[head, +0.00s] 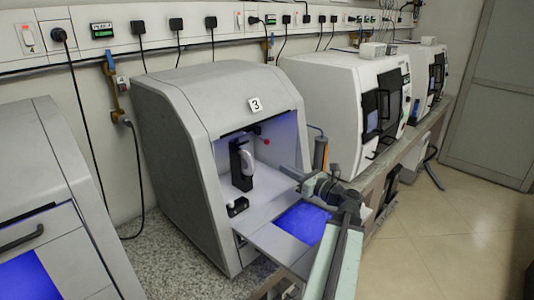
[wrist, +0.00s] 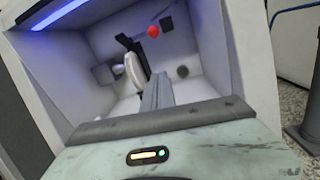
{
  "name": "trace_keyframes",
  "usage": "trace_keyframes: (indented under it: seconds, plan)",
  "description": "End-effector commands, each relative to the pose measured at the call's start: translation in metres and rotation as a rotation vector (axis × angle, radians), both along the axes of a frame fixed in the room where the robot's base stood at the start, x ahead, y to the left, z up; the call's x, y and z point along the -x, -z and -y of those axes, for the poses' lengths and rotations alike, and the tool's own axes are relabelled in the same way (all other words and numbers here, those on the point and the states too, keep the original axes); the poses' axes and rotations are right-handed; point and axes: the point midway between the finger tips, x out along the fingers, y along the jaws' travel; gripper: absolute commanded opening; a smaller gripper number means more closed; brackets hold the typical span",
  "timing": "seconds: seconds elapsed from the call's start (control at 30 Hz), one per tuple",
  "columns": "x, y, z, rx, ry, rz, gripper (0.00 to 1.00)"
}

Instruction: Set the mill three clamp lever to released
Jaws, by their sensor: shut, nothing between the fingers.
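Mill three (head: 190,110) is the grey machine with a "3" label, its front open and its inside lit blue. The clamp lever's red ball knob (head: 265,141) shows inside, at the upper right of the chamber; the knob (wrist: 153,31) is also in the wrist view. A black holder (head: 241,165) with a pale rounded part stands left of the knob. My gripper (head: 285,171) is at the mill's opening, below and right of the knob. In the wrist view my gripper (wrist: 160,78) is shut and empty, pointing into the chamber, with the knob beyond it. The lever's setting is unclear.
A lowered front panel (head: 290,232) with a blue surface lies under my arm. A grey cylinder (head: 320,153) with a blue hose stands right of the opening. Other white mills (head: 335,95) stand further right. The tiled floor (head: 450,235) at the right is clear.

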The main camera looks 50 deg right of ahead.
Motion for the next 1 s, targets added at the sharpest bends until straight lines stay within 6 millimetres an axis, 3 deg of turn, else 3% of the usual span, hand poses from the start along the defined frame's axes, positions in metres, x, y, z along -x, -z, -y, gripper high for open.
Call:
trace_keyframes:
  seconds: [0.13, 0.27, 0.67, 0.7, 0.8, 1.0]
  plan:
    - [0.001, 0.000, 0.003, 0.000, 0.006, 0.000, 0.00]
    - [-0.013, -0.002, 0.006, 0.000, 0.008, 0.000, 0.00]
    - [-0.097, -0.007, 0.010, 0.000, 0.011, 0.001, 0.00]
    - [-0.091, -0.022, 0.010, 0.000, 0.014, 0.000, 0.00]
    - [-0.083, -0.036, 0.012, 0.000, 0.016, -0.001, 0.00]
    - [-0.077, -0.044, 0.013, 0.000, 0.015, -0.001, 0.00]
